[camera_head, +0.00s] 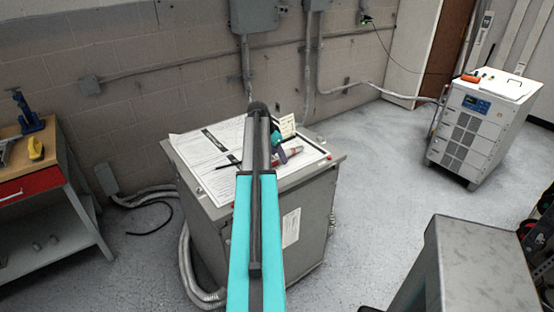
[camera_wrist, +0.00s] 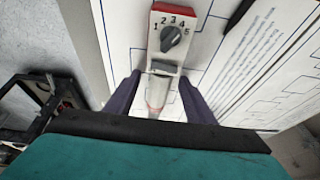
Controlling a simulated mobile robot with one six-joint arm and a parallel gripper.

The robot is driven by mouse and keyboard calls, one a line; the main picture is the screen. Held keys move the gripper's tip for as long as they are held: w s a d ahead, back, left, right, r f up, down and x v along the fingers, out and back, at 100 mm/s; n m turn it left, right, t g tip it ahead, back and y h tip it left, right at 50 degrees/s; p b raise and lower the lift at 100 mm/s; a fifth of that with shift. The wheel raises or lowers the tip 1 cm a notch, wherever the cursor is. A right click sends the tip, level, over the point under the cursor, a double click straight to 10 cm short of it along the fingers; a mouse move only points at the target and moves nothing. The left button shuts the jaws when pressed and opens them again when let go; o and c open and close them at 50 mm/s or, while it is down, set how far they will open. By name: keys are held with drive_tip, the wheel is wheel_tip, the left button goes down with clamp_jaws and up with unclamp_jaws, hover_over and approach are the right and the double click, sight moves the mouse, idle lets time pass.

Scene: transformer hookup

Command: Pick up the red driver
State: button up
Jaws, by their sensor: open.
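In the head view a red and white item (camera_head: 294,151) lies on the papers of the grey cabinet top (camera_head: 333,157), beside my gripper (camera_head: 279,150). My arm hides part of the cabinet top there.
A black pen (camera_head: 228,166) lies on the papers to the left. A workbench (camera_head: 60,135) with a blue vise and a yellow item stands at the left. A white wheeled unit (camera_head: 480,125) with an orange item on top stands at the right. A grey box (camera_head: 475,265) is at lower right.

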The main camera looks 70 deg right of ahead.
clamp_jaws()
drive_tip(key=shift+r, duration=0.15)
idle(0.4)
drive_tip(key=shift+r+b, duration=0.7)
drive_tip(key=shift+r, duration=0.7)
drive_tip(key=shift+s+r, duration=0.15)
drive_tip(key=shift+r, duration=0.05)
drive_tip(key=s+a+b, duration=0.2)
drive_tip(key=s, duration=0.5)
drive_tip(key=s+a+r+b, duration=0.1)
drive_tip(key=s+a, duration=0.2)
drive_tip(key=s, duration=0.4)
drive_tip(key=shift+s+a+r+b, duration=0.2)
drive_tip(key=shift+s+r+b, duration=0.1)
drive_tip(key=shift+s+b, duration=0.1)
